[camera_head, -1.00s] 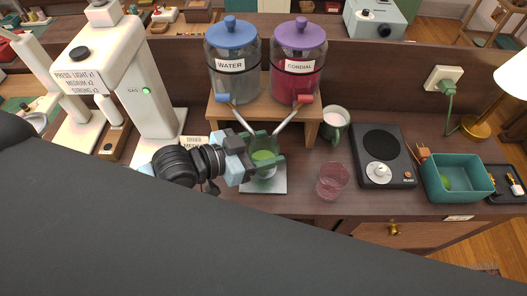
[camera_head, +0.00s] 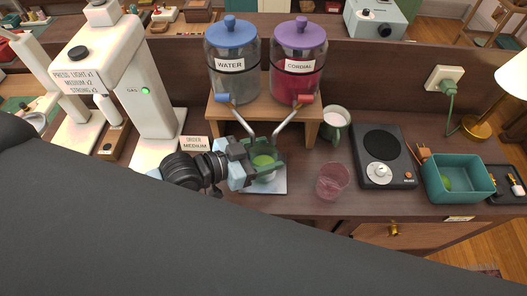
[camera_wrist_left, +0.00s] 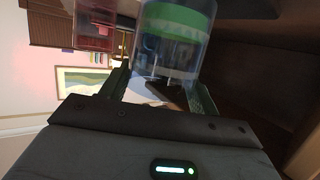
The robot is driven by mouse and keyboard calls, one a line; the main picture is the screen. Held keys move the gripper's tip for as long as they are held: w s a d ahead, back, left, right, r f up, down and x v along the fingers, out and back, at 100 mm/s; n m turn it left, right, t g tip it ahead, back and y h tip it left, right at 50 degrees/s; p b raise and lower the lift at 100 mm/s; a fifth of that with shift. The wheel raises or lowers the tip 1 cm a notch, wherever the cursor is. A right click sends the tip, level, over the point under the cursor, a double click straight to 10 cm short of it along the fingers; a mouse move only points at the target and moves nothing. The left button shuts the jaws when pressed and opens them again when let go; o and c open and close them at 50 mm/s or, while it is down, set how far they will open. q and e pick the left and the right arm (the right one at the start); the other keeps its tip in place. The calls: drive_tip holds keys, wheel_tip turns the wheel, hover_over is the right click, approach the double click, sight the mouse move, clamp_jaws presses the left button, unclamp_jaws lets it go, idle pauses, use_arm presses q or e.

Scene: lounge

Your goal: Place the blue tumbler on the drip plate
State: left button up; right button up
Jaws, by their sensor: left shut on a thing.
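A clear tumbler (camera_head: 263,160) with a green band or green contents is between the fingers of my left gripper (camera_head: 266,164). In the left wrist view the tumbler (camera_wrist_left: 178,45) shows large between the fingers, with a broad green band. The pale square drip plate (camera_head: 273,187) lies below it, under the dispenser taps. I cannot tell whether the tumbler touches the plate. A second, pinkish tumbler (camera_head: 332,182) stands to the right. My right gripper is not in view.
The water dispenser (camera_head: 232,85) and cordial dispenser (camera_head: 297,85) stand on a wooden stand (camera_head: 313,127) behind the plate.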

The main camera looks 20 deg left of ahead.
use_arm(q)
drive_tip(key=o, duration=1.5)
drive_tip(key=shift+f, duration=0.1)
drive_tip(key=shift+c, duration=0.2)
drive_tip(key=shift+r, duration=0.25)
drive_tip(key=v, duration=1.2)
